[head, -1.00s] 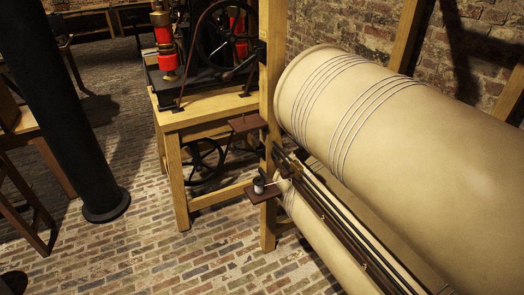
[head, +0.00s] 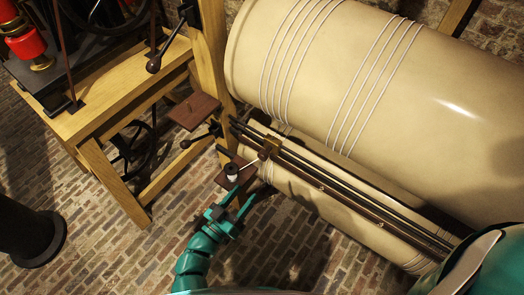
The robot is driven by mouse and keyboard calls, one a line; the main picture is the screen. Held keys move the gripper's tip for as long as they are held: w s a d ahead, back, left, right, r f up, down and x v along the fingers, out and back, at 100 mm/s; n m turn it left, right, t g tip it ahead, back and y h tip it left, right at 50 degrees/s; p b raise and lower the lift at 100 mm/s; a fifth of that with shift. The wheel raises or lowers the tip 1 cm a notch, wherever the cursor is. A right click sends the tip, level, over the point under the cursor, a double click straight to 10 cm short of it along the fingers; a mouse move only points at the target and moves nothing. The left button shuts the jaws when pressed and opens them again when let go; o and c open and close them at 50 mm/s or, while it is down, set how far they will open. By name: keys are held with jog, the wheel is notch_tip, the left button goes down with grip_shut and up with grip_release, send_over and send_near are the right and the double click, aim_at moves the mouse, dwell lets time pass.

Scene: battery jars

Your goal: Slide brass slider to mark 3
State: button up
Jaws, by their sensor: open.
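The brass slider (head: 271,146) appears as a small brass block near the upper left end of the dark rails (head: 340,193). The rails run down to the right between two large cream cylinders. A dark round knob sits on or beside the block. Mark numbers, including mark 3, are too small to read. My teal gripper (head: 243,194) is open and empty, below and left of the slider and apart from it.
The large upper cylinder (head: 370,90) and the lower cylinder (head: 310,205) flank the rails. A wooden post (head: 214,50) stands beside the rail end. A brown plate (head: 193,111) and a dark crank handle (head: 155,63) project nearby.

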aim_at(261, 158)
jog(key=shift+n+y, duration=0.8)
jog(key=p+x, duration=0.1)
jog(key=x, duration=0.4)
jog(key=w+a+p+x, duration=0.1)
jog(key=x, duration=0.3)
jog(key=a+p+x, duration=0.1)
jog(key=x, duration=0.4)
jog(key=shift+w+d+r, duration=0.2)
jog(key=shift+w+r, duration=0.1)
jog(key=shift+w, duration=0.15)
jog(key=shift+p, duration=0.3)
grip_shut()
